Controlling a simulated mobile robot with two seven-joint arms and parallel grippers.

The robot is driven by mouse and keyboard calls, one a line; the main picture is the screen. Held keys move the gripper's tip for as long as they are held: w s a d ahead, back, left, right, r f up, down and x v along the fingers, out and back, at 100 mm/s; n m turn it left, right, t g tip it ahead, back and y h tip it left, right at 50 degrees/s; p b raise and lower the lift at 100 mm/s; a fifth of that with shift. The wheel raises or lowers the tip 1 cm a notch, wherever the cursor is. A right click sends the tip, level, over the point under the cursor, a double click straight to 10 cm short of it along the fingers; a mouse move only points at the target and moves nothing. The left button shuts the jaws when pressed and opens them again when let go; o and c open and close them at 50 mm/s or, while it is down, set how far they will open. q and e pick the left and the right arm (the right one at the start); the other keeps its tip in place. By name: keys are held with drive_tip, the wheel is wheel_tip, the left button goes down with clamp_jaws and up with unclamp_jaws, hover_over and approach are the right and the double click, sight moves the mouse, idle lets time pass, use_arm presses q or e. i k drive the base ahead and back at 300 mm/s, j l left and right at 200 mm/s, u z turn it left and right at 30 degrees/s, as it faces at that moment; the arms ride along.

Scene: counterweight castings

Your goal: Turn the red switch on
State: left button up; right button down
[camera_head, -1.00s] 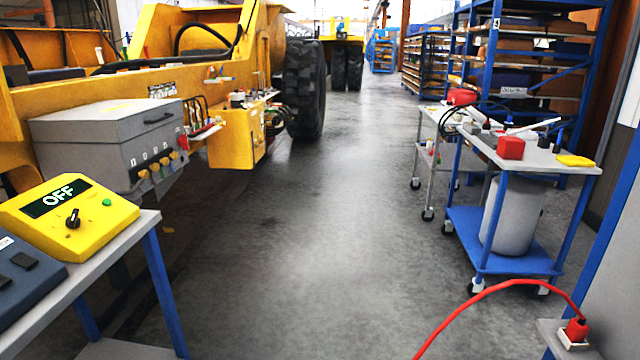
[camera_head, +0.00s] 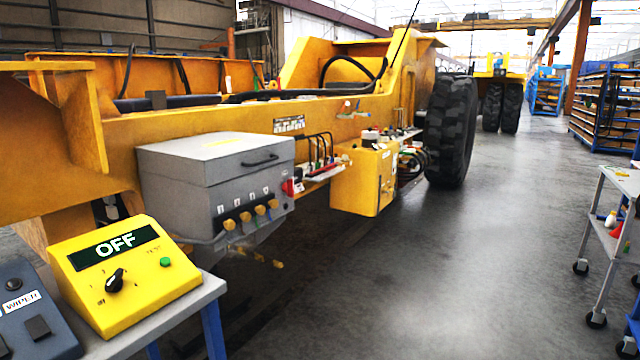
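A yellow control box (camera_head: 130,280) stands on a table at the lower left. Its dark display reads OFF in pale letters. A black rotary knob (camera_head: 115,280) and a small green button (camera_head: 165,262) are on its sloped face. I see no red switch on this box. A small red part (camera_head: 288,187) shows at the right side of the grey box on the yellow vehicle; it is too small to tell whether it is a switch. Neither of my grippers is in view.
A dark blue box labelled WIPER (camera_head: 30,315) sits left of the yellow box. The grey box (camera_head: 215,170) hangs on the yellow vehicle frame (camera_head: 345,130) behind. A trolley (camera_head: 620,215) stands at the right. The floor (camera_head: 470,250) between is clear.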

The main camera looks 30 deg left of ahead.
sight(288, 187)
drive_tip(key=i+l+u, duration=0.15)
drive_tip(key=i, duration=1)
drive_tip(key=i+l+u, duration=0.1)
drive_tip(key=i+u, duration=0.25)
drive_tip(key=i+l+u, duration=0.35)
drive_tip(key=i, duration=0.15)
drive_tip(key=j, duration=0.1)
